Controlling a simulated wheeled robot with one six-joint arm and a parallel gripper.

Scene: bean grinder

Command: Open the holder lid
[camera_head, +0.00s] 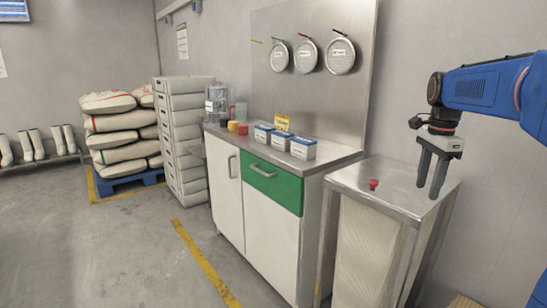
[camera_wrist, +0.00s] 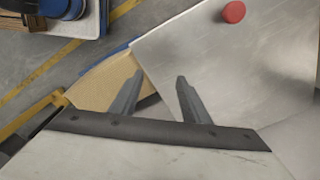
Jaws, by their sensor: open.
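The holder is a box with a brushed steel lid (camera_head: 400,177) and pale ribbed sides (camera_head: 366,255), standing at the right. Its lid lies flat and looks closed, with a red knob (camera_head: 373,184) on top near the left edge. My gripper (camera_head: 428,192) points down near the lid's right part, apart from the knob. Its fingers are open with nothing between them. In the wrist view, my fingertips (camera_wrist: 160,76) are beside the lid's corner (camera_wrist: 225,60), and the red knob (camera_wrist: 234,12) is at the top. I cannot tell the gap between fingertips and lid.
A counter (camera_head: 335,159) with several small boxes stands left of the holder, with a green drawer (camera_head: 272,183) below. A steel panel (camera_head: 310,90) with round lids is behind it. Stacked crates (camera_head: 184,135) and sacks (camera_head: 120,130) are further left. The floor in front is clear.

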